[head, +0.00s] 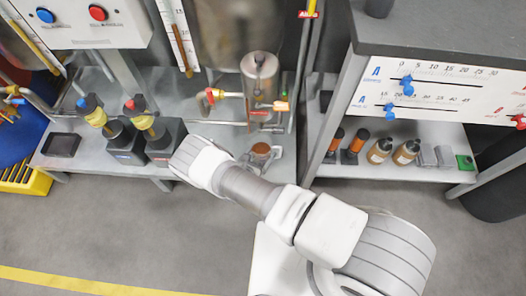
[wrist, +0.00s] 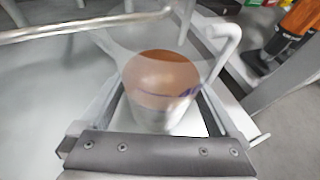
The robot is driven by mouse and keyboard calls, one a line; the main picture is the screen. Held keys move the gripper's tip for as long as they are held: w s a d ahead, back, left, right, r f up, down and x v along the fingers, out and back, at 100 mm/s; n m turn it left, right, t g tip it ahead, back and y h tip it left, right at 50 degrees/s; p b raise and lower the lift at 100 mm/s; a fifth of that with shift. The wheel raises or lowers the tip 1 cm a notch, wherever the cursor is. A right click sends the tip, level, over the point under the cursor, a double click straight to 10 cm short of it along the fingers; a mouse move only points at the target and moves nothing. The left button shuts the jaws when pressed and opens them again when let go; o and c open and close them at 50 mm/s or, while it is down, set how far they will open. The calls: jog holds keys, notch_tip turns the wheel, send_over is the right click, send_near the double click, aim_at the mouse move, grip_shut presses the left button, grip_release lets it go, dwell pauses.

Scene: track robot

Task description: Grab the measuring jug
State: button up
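The measuring jug (wrist: 160,85) is a clear vessel with brown liquid in it, in the middle of the wrist view. Its pale handle (wrist: 223,50) is on the right side. My gripper (wrist: 160,108) has one finger on each side of the jug and looks open, with the jug between the fingers. I cannot tell whether a finger touches it. In the head view the jug (head: 261,150) stands on the grey bench, just right of my arm, which partly hides the gripper there.
Black containers with yellow tops (head: 95,113) stand to the left. Several bottles (head: 379,150) stand on the right shelf (head: 430,172). A bench leg (head: 327,120) is close on the right.

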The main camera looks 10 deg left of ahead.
grip_shut()
jog(key=shift+r, duration=0.15)
